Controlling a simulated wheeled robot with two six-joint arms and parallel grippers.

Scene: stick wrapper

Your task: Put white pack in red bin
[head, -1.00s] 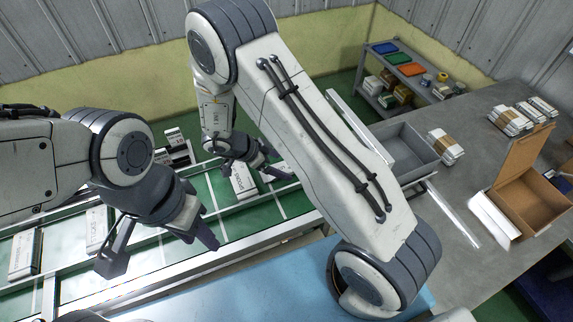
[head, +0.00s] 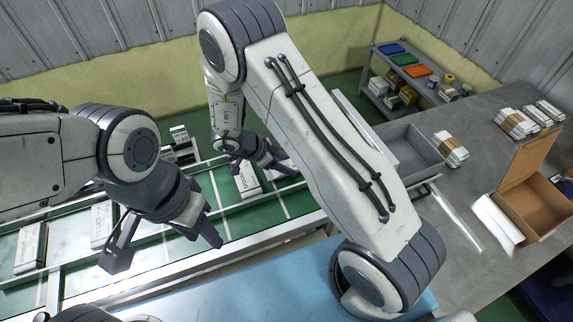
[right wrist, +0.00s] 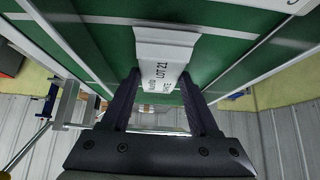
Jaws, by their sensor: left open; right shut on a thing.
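My right gripper (head: 250,160) reaches down over the green conveyor and is shut on a white pack (head: 247,184). In the right wrist view the white pack (right wrist: 160,62), with black "LOT" print, sits between the two dark fingers (right wrist: 163,100). It is close to the green belt; I cannot tell whether it touches it. My left gripper (head: 165,250) is open and empty above the near side of the conveyor, left of the right gripper. I cannot make out a red bin for certain in these views.
Other white packs (head: 31,247) (head: 102,225) lie on the belt at left. A grey bin (head: 425,172), bundled packs (head: 450,149) and an open cardboard box (head: 530,205) stand on the grey table at right. A shelf (head: 405,78) behind holds coloured trays.

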